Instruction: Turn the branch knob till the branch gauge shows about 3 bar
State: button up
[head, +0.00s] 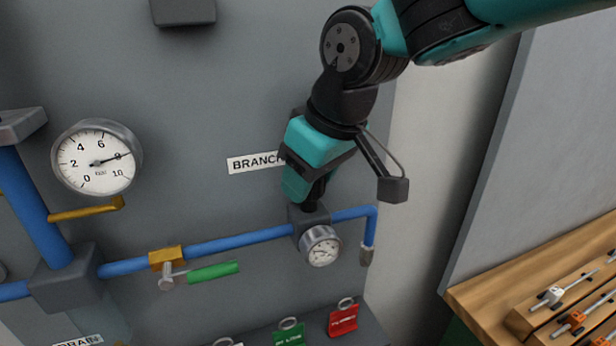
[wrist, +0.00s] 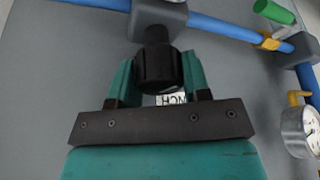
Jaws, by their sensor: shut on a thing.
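The branch knob is a black ribbed cylinder in the wrist view (wrist: 158,68), standing out from a grey regulator block (wrist: 160,18) on the blue pipe. My gripper (wrist: 158,78) is shut on the knob, with one teal finger on each side. In the head view my gripper (head: 305,190) comes from above and hides most of the knob. The branch gauge (head: 321,246) is a small round dial on the front of the block, just below my gripper. Its needle is too small to read surely.
A larger gauge (head: 97,158) at left reads about 8. A BRANCH label (head: 255,162) is partly covered by my gripper. A green-handled valve (head: 212,272) sits on the pipe (head: 240,240). Tags, including a red one (head: 343,320), hang below. A wooden bench (head: 490,300) stands at right.

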jog(key=o, duration=0.6)
jog(key=shift+o, duration=0.2)
jog(key=shift+r, duration=0.1)
jog(key=b+v, duration=0.2)
jog(key=v, duration=1.5)
jog(key=shift+s, duration=0.2)
jog(key=shift+d+r, duration=0.1)
jog(key=s+d+f+g, duration=0.1)
jog(key=s+f, duration=0.3)
jog(key=f, duration=0.4)
jog(key=s+d+f+m+g+b, duration=0.1)
jog(key=s+d+f, duration=0.2)
jog(key=f, duration=0.4)
jog(key=s+d+f+m+g+y, duration=0.1)
jog(key=s+f, duration=0.3)
jog(key=f, duration=0.4)
jog(key=shift+s+d+f, duration=0.3)
jog(key=shift+d, duration=0.5)
